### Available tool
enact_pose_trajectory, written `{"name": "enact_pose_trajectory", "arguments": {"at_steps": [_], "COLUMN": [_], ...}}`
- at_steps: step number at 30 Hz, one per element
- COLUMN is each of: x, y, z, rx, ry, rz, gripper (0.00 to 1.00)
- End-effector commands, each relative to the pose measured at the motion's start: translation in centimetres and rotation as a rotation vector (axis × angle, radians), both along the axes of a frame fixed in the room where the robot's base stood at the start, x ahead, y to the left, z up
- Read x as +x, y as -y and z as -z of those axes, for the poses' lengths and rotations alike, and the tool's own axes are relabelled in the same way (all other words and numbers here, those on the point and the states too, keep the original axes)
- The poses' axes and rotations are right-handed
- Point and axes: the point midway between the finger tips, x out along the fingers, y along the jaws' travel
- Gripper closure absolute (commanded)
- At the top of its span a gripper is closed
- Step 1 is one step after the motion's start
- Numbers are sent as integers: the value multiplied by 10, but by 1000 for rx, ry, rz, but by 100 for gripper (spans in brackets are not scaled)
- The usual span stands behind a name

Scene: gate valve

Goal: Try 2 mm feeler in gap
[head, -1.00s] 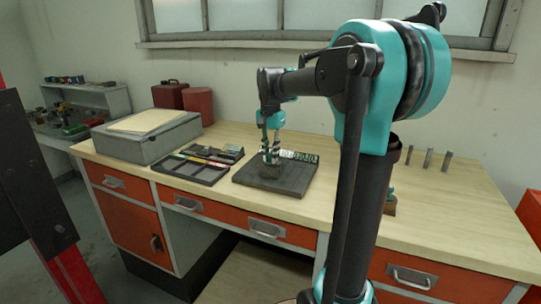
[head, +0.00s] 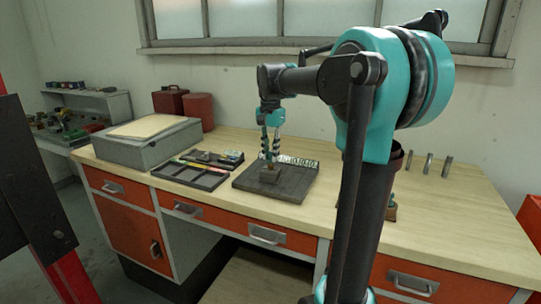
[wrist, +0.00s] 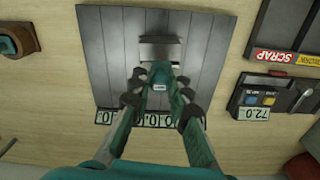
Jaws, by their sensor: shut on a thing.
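My gripper (wrist: 159,85) points down over a dark slatted plate (wrist: 112,62), which also shows on the bench in the head view (head: 295,190). Its fingers are shut on a small piece with a pale label (wrist: 159,87), which I take to be the feeler. The held piece's tip lies close to the block's near edge. I cannot tell whether it touches or enters a gap. The piece's size marking is unreadable.
A row of white number tags (wrist: 152,119) lines one plate edge, partly behind my fingers. Small metal posts (head: 428,164) stand at the bench's right.

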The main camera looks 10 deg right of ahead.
Motion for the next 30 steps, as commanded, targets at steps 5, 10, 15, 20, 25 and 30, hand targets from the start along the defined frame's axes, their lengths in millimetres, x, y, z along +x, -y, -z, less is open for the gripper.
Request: {"name": "enact_pose_trajectory", "arguments": {"at_steps": [5,10,15,20,25,30], "x": [0,0,0,0,0,0], "y": [0,0,0,0,0,0], "z": [-5,-10,-12,-17,-29,-41], "rx": [0,0,0,0,0,0], "ry": [0,0,0,0,0,0], "rz": [0,0,0,0,0,0], "gripper": [100,100,100,100,100,100]}}
